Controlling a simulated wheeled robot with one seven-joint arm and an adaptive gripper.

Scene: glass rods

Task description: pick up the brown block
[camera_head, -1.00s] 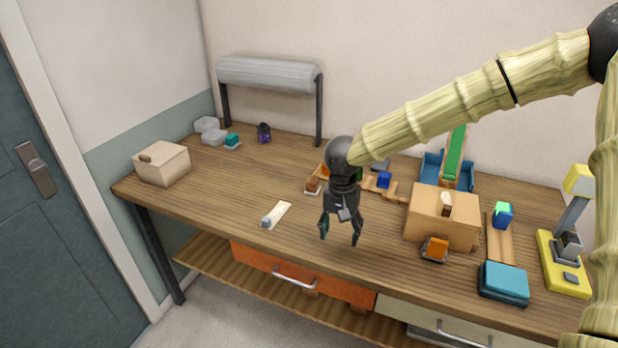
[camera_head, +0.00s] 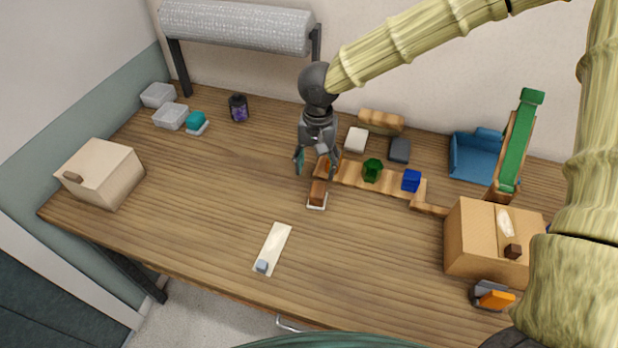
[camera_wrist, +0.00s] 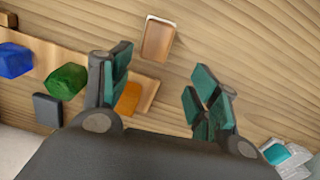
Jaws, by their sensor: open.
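The brown block (camera_head: 318,191) lies on a small white plate on the table, near the left end of a wooden strip. In the wrist view the brown block (camera_wrist: 158,40) shows at the top, ahead of the fingertips and untouched. My gripper (camera_head: 316,168) is open and empty, pointing down just behind the block in the head view. Its two green-padded fingers stand apart in the wrist view (camera_wrist: 163,72). An orange piece (camera_wrist: 129,97) on the wooden strip shows by the left finger.
The wooden strip (camera_head: 347,174) carries a green block (camera_head: 372,170) and a blue cube (camera_head: 411,181). A white block (camera_head: 356,139) and a dark block (camera_head: 399,149) lie behind. A cream strip (camera_head: 277,238) lies in front. A cardboard box (camera_head: 470,240) stands right.

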